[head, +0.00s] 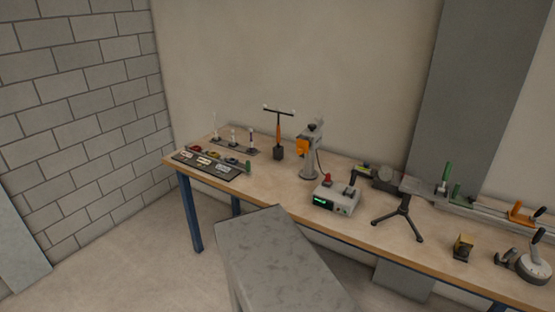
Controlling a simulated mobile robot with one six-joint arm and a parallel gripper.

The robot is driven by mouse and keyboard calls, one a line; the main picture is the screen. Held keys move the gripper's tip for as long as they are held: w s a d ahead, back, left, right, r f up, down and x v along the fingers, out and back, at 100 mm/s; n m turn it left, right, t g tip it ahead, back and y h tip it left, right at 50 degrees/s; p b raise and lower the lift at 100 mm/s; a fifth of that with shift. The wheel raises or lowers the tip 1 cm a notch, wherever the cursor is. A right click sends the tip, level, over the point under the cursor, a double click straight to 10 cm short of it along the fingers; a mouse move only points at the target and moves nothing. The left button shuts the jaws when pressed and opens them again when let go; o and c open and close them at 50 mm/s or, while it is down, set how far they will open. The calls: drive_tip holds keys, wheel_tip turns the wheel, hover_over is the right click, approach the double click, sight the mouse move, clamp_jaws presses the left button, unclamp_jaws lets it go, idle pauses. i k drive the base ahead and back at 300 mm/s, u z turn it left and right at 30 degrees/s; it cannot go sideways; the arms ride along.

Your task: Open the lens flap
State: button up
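A small grey scope (386,179) sits on a black tripod (404,222) on the workbench, right of the middle in the head view. A dark piece with a yellow-green top edge (362,169) is at its left end. This may be the lens flap, but it is too small to tell whether it is open or shut. My gripper is not in view, and nothing is seen touching the scope.
The wooden workbench (230,180) has blue legs. Left of the scope are a grey box with a green display (336,198) and a grey stand with an orange part (312,155). A rail with green and orange holders (483,208) is at right. Floor at left is clear.

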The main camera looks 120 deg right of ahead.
sight(302, 146)
drive_tip(key=z, duration=0.05)
drive_tip(key=i, duration=0.75)
drive_tip(key=k, duration=0.2)
drive_tip(key=z, duration=2.65)
drive_tip(key=i, duration=0.4)
drive_tip(key=u, duration=0.05)
